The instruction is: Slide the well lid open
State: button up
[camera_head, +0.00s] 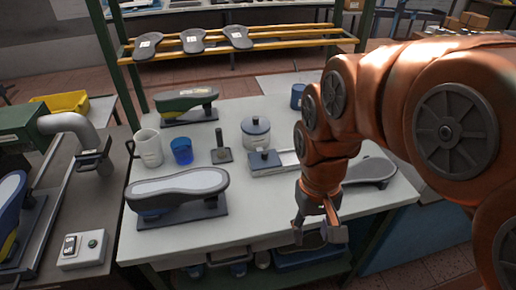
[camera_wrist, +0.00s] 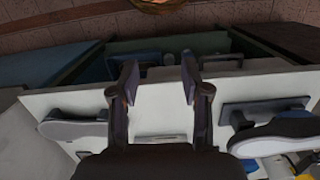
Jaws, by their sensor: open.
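The well lid (camera_head: 264,158) is a flat grey-blue plate with a small dark knob, near the middle of the white table. A pale framed section (camera_head: 289,157) lies just right of it, and my arm hides what is farther right. My gripper (camera_head: 320,236) is open and empty, pointing down near the table's front edge, in front of and to the right of the lid and apart from it. In the wrist view my gripper's two fingers (camera_wrist: 158,82) stand apart with nothing between them. I cannot make out the lid there.
A grey-topped shoe last (camera_head: 178,186) stands front left on the table (camera_head: 260,218), and another grey sole shape (camera_head: 370,171) lies right of my arm. A lidded pot (camera_head: 256,131) is behind the lid; a dark upright tool (camera_head: 221,148), blue cup (camera_head: 181,151) and white mug (camera_head: 149,147) stand left.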

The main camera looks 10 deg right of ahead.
jog(key=w+r+m+p, duration=0.1)
jog(key=w+m, duration=0.1)
jog(key=w, duration=1.7)
jog(key=t+p, duration=0.1)
send_over(265, 153)
notch_tip(265, 153, down, 4)
jog(key=shift+s+r+m, duration=0.1)
jog(key=shift+r+m, duration=0.05)
jog(key=shift+m, duration=0.25)
jog(key=shift+w+f, duration=0.25)
jog(key=shift+f, duration=0.05)
jog(key=shift+f+p, duration=1.3)
jog(key=shift+f, duration=2.45)
jog(key=shift+c, duration=0.4)
grip_shut()
